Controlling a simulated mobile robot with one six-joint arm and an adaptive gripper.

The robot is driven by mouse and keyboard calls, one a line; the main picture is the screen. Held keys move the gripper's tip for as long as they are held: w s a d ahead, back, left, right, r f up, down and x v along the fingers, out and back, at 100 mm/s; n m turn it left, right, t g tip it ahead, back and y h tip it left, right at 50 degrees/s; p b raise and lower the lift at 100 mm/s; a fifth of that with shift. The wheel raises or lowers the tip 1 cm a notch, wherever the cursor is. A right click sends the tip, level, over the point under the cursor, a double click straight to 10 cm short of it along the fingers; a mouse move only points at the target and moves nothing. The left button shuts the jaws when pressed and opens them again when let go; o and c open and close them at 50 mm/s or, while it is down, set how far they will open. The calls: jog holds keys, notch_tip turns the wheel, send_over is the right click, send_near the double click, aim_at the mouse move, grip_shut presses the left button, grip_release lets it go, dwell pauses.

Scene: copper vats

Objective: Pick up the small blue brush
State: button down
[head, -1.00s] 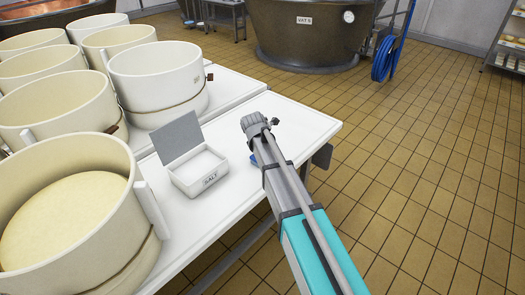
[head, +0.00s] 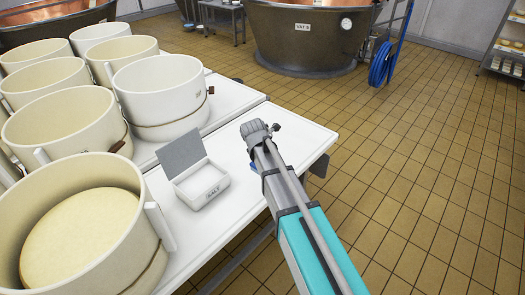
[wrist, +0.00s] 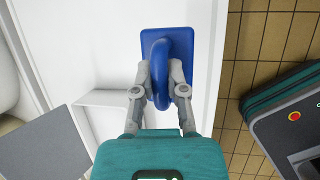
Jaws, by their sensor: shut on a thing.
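The small blue brush (wrist: 156,42) shows in the wrist view as a blue block with a looped handle on top, near the right edge of the white table (head: 300,140). My gripper (wrist: 160,76) is shut on its handle, one finger on each side. I cannot tell whether the brush still touches the table. In the head view, only a sliver of the brush (head: 253,166) shows to the left of my arm, and the rest is hidden behind my arm and gripper (head: 258,132).
An open white salt box (head: 204,187) with a grey lid stands left of my gripper. Several large cream moulds (head: 160,90) fill the table's left side. A copper vat (head: 305,45) stands beyond, with a blue hose (head: 381,65). The tiled floor at right is clear.

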jog(key=s+d+r+p, duration=0.1)
jog(key=s+r+p, duration=0.2)
jog(key=s, duration=0.5)
jog(key=shift+s+d+r, duration=0.15)
jog(key=shift+s+r, duration=0.25)
jog(key=shift+r, duration=0.05)
jog(key=c, duration=1.2)
grip_release()
grip_shut()
jog(key=shift+w+d, duration=0.1)
jog(key=shift+d, duration=0.05)
